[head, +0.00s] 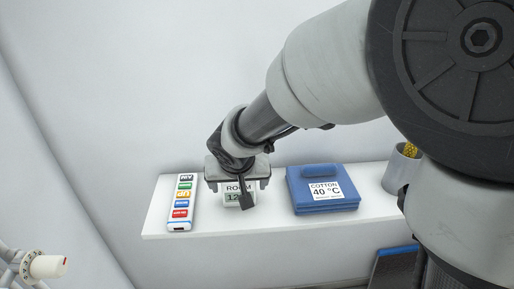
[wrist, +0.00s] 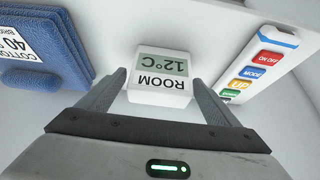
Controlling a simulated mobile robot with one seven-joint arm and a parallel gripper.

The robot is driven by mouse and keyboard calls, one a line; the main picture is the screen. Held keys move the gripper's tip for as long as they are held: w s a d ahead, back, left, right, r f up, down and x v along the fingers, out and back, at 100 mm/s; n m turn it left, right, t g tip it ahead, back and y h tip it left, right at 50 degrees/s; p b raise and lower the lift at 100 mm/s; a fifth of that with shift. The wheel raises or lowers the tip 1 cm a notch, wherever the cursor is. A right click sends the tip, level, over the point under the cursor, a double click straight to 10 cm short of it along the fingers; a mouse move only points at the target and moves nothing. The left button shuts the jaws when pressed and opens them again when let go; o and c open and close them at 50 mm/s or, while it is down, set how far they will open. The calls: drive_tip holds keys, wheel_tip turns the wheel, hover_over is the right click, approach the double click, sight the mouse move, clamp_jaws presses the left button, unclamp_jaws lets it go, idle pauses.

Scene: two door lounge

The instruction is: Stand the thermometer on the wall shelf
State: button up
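The thermometer (head: 231,197) is a small white block with a grey display reading "ROOM 12°C". It is on the white shelf (head: 260,226) between a remote and a blue cloth, partly covered by my gripper in the head view. My gripper (head: 238,187) is above it, fingers pointing down. In the wrist view the thermometer (wrist: 160,91) lies between and just beyond the fingertips of my open gripper (wrist: 159,80), its text upside down. The fingers look spread wider than the block; I cannot tell whether either touches it.
A white remote (head: 181,203) with coloured buttons lies left of the thermometer. A folded blue cloth (head: 301,203) labelled "COTTON 40 °C" lies right of it. A grey cup (head: 403,170) stands at the right end. A white dial (head: 47,266) is at lower left.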

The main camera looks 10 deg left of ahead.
drive_tip(key=shift+s+r+p, duration=0.15)
drive_tip(key=shift+r+p, duration=0.2)
drive_tip(key=shift+r, duration=0.15)
drive_tip(key=p+v, duration=0.2)
drive_tip(key=v, duration=0.8)
drive_tip(key=s+d+r+m+h, duration=0.1)
drive_tip(key=d+r, duration=0.1)
drive_tip(key=d, duration=0.5)
drive_tip(key=s+d+r+m, duration=0.1)
drive_tip(key=s+d+r, duration=0.15)
drive_tip(key=d, duration=0.45)
drive_tip(key=s+d+r, duration=0.1)
drive_tip(key=s+d, duration=0.8)
drive_tip(key=d, duration=0.2)
drive_tip(key=shift+d+m, duration=0.15)
drive_tip(key=shift+m, duration=0.25)
